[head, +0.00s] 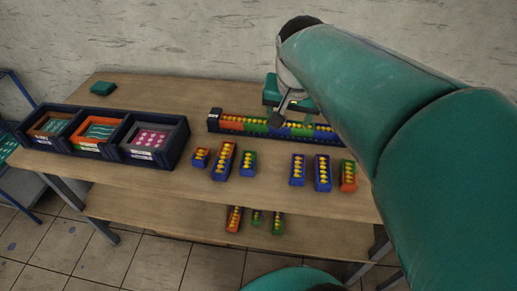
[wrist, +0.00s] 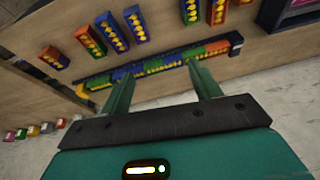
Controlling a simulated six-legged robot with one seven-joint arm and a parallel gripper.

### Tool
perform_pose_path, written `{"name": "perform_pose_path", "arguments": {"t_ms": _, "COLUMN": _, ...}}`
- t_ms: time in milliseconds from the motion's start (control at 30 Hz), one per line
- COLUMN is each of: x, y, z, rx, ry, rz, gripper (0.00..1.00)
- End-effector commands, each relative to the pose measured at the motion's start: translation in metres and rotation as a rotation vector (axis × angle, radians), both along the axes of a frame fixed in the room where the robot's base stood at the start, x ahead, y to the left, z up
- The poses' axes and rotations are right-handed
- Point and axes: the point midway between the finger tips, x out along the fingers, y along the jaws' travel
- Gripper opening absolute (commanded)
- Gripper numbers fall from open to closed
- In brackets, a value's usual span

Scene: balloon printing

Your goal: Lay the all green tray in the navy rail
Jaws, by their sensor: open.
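The navy rail (head: 214,122) lies along the back of the table and holds a row of orange, green and blue tray sections with yellow pieces. It also shows in the wrist view (wrist: 236,40). My gripper (head: 277,118) is over the rail, fingers apart and empty; in the wrist view its fingers (wrist: 162,88) frame part of the rail. A short green tray (head: 257,217) and a longer green-looking tray (head: 278,223) lie on the lower shelf. A tray with green and blue (head: 248,163) stands on the tabletop. Which one is all green I cannot tell for sure.
Blue trays (head: 298,169), an orange-and-blue tray (head: 224,161) and an orange-and-green tray (head: 348,175) stand before the rail. A navy crate (head: 178,152) with three bins is at left. A teal block (head: 103,88) sits at the back left. My arm hides the rail's right end.

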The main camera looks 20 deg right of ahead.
Motion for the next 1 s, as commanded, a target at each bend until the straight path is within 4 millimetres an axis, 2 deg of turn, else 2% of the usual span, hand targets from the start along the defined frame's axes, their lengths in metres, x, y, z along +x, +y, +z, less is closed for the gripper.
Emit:
{"name": "perform_pose_path", "arguments": {"t_ms": 33, "x": -0.016, "y": 0.019, "z": -0.001, "rx": -0.018, "ry": -0.02, "rz": 0.089, "gripper": 0.62}}
{"name": "perform_pose_path", "arguments": {"t_ms": 200, "x": -0.061, "y": 0.065, "z": -0.017, "rx": -0.071, "ry": -0.079, "rz": 0.373, "gripper": 0.62}}
{"name": "perform_pose_path", "arguments": {"t_ms": 367, "x": -0.087, "y": 0.085, "z": -0.031, "rx": -0.103, "ry": -0.115, "rz": 0.537, "gripper": 0.62}}
{"name": "perform_pose_path", "arguments": {"t_ms": 500, "x": -0.093, "y": 0.09, "z": -0.036, "rx": -0.112, "ry": -0.124, "rz": 0.579, "gripper": 0.62}}
{"name": "perform_pose_path", "arguments": {"t_ms": 1000, "x": -0.093, "y": 0.089, "z": -0.035, "rx": -0.111, "ry": -0.123, "rz": 0.575, "gripper": 0.62}}
